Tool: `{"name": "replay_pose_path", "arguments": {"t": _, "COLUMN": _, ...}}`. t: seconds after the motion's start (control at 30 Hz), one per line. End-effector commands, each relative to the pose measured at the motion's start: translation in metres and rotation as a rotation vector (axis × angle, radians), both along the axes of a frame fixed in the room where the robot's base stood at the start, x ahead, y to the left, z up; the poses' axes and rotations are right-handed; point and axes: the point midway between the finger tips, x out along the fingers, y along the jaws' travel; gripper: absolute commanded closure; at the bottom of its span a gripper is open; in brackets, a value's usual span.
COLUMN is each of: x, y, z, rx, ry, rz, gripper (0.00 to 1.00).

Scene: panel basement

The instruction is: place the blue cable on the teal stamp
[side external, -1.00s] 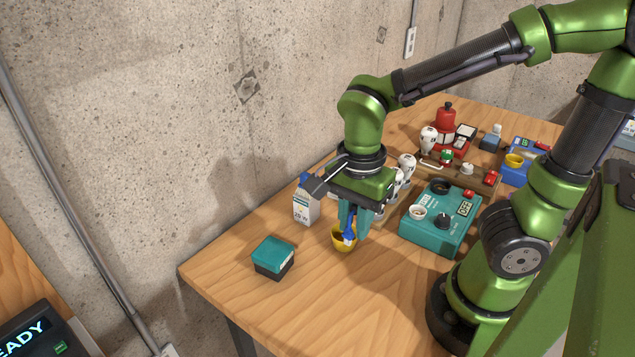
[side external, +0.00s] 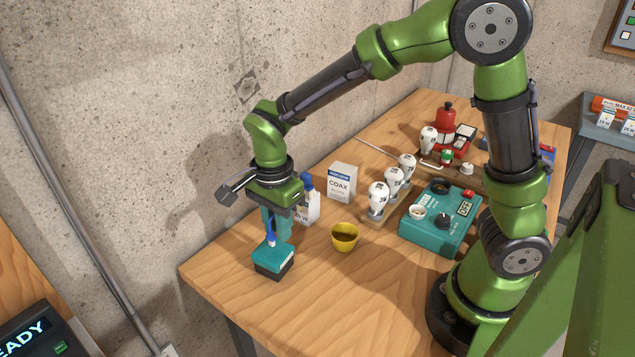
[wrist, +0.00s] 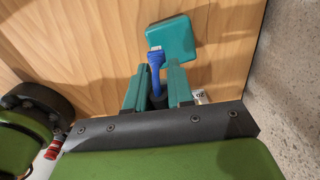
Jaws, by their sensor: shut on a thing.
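The blue cable (side external: 271,238) hangs between the teal fingers of my gripper (side external: 275,228), which is shut on it. The teal stamp (side external: 273,260), a square block with a teal top and dark base, stands on the table at the front left. The gripper is over the stamp, and the cable's lower end is at or just above the stamp's top; I cannot tell whether they touch. In the wrist view the cable (wrist: 155,69) ends in a pale connector that overlaps the edge of the stamp (wrist: 175,38).
A yellow cup (side external: 344,237) stands right of the stamp. White bulbs (side external: 379,200) on a wooden stand and a teal control box (side external: 440,220) are further right.

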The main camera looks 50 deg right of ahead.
Motion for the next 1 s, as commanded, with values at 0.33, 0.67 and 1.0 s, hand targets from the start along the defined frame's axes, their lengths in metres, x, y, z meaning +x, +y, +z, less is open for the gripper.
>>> {"name": "replay_pose_path", "arguments": {"t": 0.33, "x": 0.019, "y": 0.006, "z": -0.023, "rx": -0.001, "ry": 0.004, "rz": -0.001, "gripper": 1.0}}
{"name": "replay_pose_path", "arguments": {"t": 0.67, "x": 0.019, "y": 0.006, "z": -0.037, "rx": 0.001, "ry": 0.0, "rz": 0.0, "gripper": 1.0}}
{"name": "replay_pose_path", "arguments": {"t": 1.0, "x": 0.019, "y": 0.006, "z": -0.04, "rx": 0.001, "ry": 0.0, "rz": -0.001, "gripper": 0.58}}
